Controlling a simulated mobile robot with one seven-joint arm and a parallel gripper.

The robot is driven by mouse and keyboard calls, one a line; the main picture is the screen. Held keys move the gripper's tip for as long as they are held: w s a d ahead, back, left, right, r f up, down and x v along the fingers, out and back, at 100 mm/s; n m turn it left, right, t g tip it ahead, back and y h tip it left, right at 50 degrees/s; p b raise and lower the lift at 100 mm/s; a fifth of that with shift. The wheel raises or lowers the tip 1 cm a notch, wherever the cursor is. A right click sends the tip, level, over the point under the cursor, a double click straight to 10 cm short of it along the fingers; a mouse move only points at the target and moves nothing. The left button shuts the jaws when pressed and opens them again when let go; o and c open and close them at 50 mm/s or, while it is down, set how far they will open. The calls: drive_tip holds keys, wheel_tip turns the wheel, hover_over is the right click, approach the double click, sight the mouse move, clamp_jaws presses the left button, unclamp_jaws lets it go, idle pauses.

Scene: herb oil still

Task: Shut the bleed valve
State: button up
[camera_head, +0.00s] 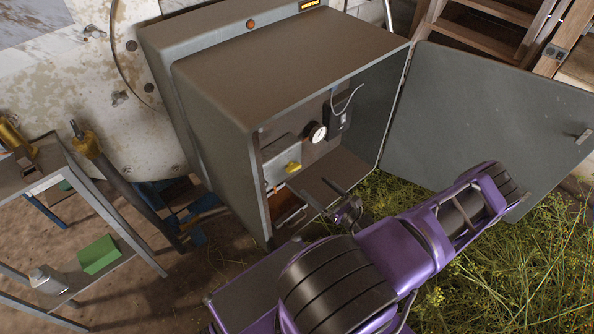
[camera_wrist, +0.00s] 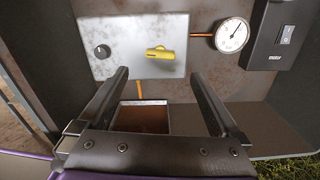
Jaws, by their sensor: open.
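The bleed valve appears to be the yellow lever (camera_head: 293,167) on a light grey panel inside the open cabinet. My gripper (camera_head: 325,197) is at the cabinet opening, in front of and below the lever. In the wrist view my gripper (camera_wrist: 158,88) is open and empty. Its two fingers point toward the panel, one on each side of the lever in the picture, apart from it.
A round gauge (camera_wrist: 232,35), a dark switch box (camera_wrist: 281,35) and a black knob (camera_wrist: 102,51) sit near the lever. A rust-brown tray (camera_wrist: 142,118) lies below. The cabinet door (camera_head: 480,120) stands open at right. A shelf (camera_head: 95,210) stands at left.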

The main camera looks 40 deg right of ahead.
sight(296, 170)
drive_tip(key=w, duration=1)
drive_tip(key=shift+a, duration=0.4)
drive_tip(key=shift+c, duration=0.2)
drive_tip(key=c, duration=1.3)
drive_tip(key=shift+r+n, duration=0.1)
drive_tip(key=shift+n, duration=0.3)
drive_tip(key=shift+c, duration=0.2)
drive_tip(key=shift+n+p, duration=0.4)
drive_tip(key=shift+n, duration=0.1)
drive_tip(key=o, duration=1.4)
